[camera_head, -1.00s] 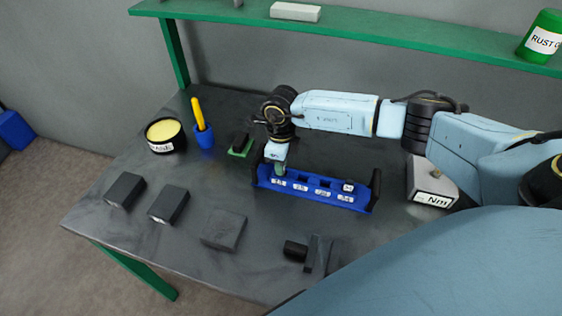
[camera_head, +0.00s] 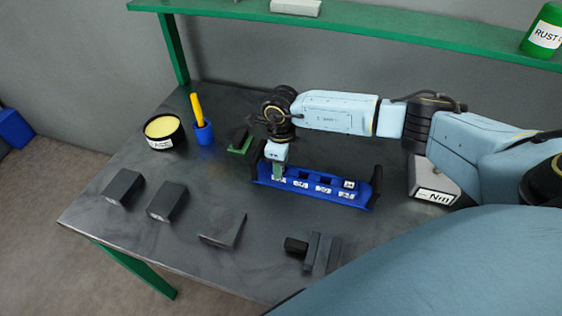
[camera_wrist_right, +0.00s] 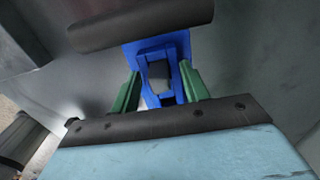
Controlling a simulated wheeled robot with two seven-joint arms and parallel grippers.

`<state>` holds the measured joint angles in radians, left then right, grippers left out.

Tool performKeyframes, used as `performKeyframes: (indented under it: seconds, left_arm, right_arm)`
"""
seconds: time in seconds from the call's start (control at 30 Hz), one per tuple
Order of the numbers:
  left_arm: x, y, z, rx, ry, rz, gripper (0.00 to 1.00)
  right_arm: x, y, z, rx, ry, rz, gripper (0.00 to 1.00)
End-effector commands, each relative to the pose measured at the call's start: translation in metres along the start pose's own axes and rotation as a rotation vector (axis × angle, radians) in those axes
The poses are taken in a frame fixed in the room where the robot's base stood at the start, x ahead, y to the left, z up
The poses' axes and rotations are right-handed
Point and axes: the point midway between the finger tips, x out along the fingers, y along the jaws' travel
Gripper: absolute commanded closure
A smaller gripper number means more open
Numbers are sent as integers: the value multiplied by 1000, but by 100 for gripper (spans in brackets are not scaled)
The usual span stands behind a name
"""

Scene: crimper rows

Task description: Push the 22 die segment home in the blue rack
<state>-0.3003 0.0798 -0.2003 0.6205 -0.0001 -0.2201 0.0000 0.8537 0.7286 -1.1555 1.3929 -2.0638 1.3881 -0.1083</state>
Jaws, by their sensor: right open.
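The blue rack (camera_head: 330,196) lies near the middle of the table, with a row of slots and small white labels too small to read. My right gripper (camera_head: 279,172) points down at the rack's left end. In the right wrist view, its two green fingers (camera_wrist_right: 160,92) stand apart on either side of a blue rack part. A dark grey piece (camera_wrist_right: 159,72) shows between them, seated in the blue; I cannot read whether it is the 22 die segment. Touching cannot be told. My left gripper is not in view.
A tin with yellow contents (camera_head: 164,130), a blue cup with a yellow tool (camera_head: 203,133) and a green-based block (camera_head: 240,144) stand left of the rack. A grey box marked Nm (camera_head: 433,186) stands right. Several dark blocks lie in front, including one dark block (camera_head: 167,202).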

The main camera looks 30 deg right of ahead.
Motion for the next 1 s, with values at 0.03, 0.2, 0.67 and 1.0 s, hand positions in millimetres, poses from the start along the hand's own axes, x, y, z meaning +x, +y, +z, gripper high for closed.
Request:
performKeyframes:
  seconds: [0.03, 0.2, 0.67, 1.0]
  left_arm:
    - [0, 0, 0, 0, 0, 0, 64]
    - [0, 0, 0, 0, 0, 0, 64]
    - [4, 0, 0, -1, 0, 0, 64]
    - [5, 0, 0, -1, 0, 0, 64]
  right_arm:
    - [0, 0, 0, 0, 0, 0, 55]
    - [-16, -1, 1, 0, -3, -1, 55]
    - [-112, -1, 0, 0, -2, -3, 55]
    - [-135, 0, 0, 0, -1, -1, 55]
